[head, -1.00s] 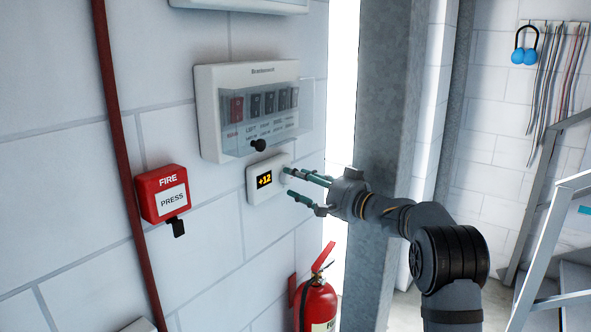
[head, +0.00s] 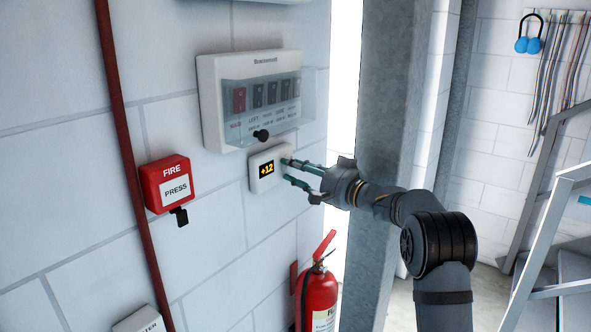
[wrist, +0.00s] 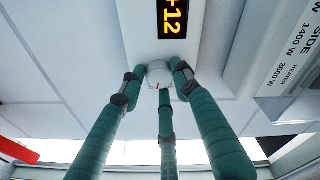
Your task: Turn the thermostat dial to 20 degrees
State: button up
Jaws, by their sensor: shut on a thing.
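The thermostat (head: 256,183) is a small white box on the wall, and its display reads +12 in yellow. The display also shows in the wrist view (wrist: 173,18). Its round white dial (wrist: 159,73) with a small red mark shows in the wrist view, in the middle of my gripper's fingers. My gripper (head: 285,170) has green fingers and reaches the thermostat's right side from the right. In the wrist view my gripper (wrist: 158,78) is shut on the dial, with fingertips around it. In the head view the fingers mostly hide the dial.
A breaker panel (head: 222,68) with a clear cover and black knob sits just above the thermostat. A red fire button box (head: 167,172) is on the wall to the left. A fire extinguisher (head: 318,294) stands below, and a grey column (head: 384,100) is to the right.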

jog(key=shift+r, duration=0.15)
jog(key=c, duration=0.3)
jog(key=shift+c, duration=0.2)
jog(key=shift+d+r+m+b, duration=0.15)
jog(key=shift+m+b, duration=0.7)
jog(key=shift+m, duration=0.55)
jog(key=o, duration=1.1)
jog(key=shift+w, duration=0.1)
jog(key=shift+o, duration=0.2)
